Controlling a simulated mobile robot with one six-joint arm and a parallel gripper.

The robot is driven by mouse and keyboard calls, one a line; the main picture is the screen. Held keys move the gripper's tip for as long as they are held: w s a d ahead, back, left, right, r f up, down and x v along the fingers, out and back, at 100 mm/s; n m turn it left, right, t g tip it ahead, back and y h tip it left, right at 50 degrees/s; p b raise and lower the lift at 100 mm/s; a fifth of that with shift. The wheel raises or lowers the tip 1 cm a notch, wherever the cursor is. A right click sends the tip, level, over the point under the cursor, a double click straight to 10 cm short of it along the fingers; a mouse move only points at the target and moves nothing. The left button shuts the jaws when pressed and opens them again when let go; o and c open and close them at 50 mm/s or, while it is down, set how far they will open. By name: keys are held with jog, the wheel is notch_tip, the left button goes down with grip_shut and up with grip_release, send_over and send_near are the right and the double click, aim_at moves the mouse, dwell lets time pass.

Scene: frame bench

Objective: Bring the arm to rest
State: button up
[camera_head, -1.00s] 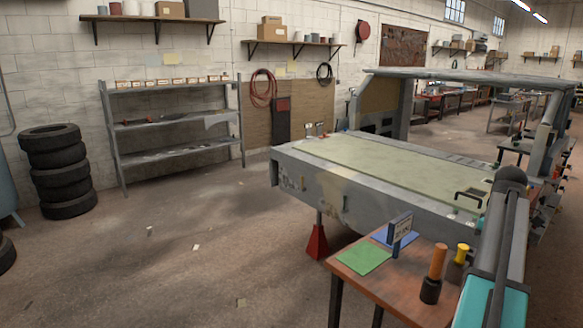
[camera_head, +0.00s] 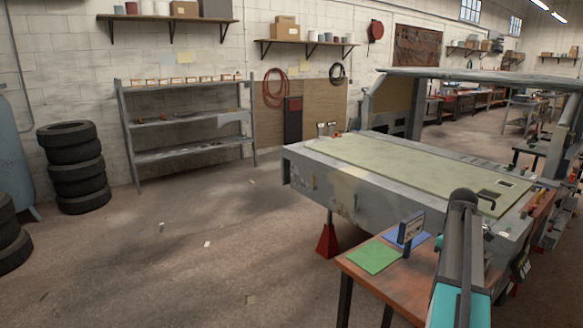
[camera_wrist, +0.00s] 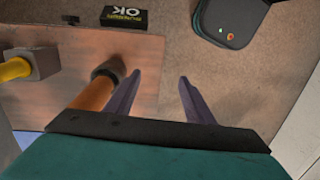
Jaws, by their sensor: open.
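My gripper (camera_wrist: 161,76) is open in the wrist view, with its two dark fingers apart and nothing between them. It points down past the edge of a wooden table. An orange-handled tool (camera_wrist: 92,95) with a dark end is close beside the left finger; I cannot tell whether they touch. In the head view my arm (camera_head: 459,262) stretches over the table's right part at the lower right. My gripper cannot be made out there.
The wooden table (camera_head: 399,283) bears a green mat (camera_head: 374,257), a blue mat (camera_head: 423,241) and a small sign (camera_head: 410,229). A yellow-handled tool (camera_wrist: 18,69) shows in the wrist view. A large frame bed (camera_head: 400,165) stands behind.

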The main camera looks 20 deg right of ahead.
jog(key=w+a+f+n+g+y+b, duration=0.1)
jog(key=w+a+f+n+g, duration=0.1)
jog(key=a+f, duration=1.05)
jog(key=w+a+f+n+g, duration=0.1)
jog(key=w+a+f+n, duration=0.1)
jog(key=a+f, duration=1.05)
jog(key=s+a+f+g, duration=0.1)
jog(key=s+a+f, duration=0.2)
jog(key=a+f, duration=0.3)
jog(key=s+a+f+g, duration=0.1)
jog(key=s+a+f, duration=0.2)
jog(key=a+f, duration=0.35)
jog(key=s+a+f+m+h+b, duration=0.1)
jog(key=s+a+f+m, duration=0.2)
jog(key=s+a+f, duration=0.3)
jog(key=s+a+f+m+h, duration=0.1)
jog(key=s+a+f+m, duration=0.3)
jog(key=s, duration=0.9)
jog(key=shift+a+f+b, duration=0.35)
jog(key=shift+a+f, duration=0.9)
jog(key=shift+f, duration=0.9)
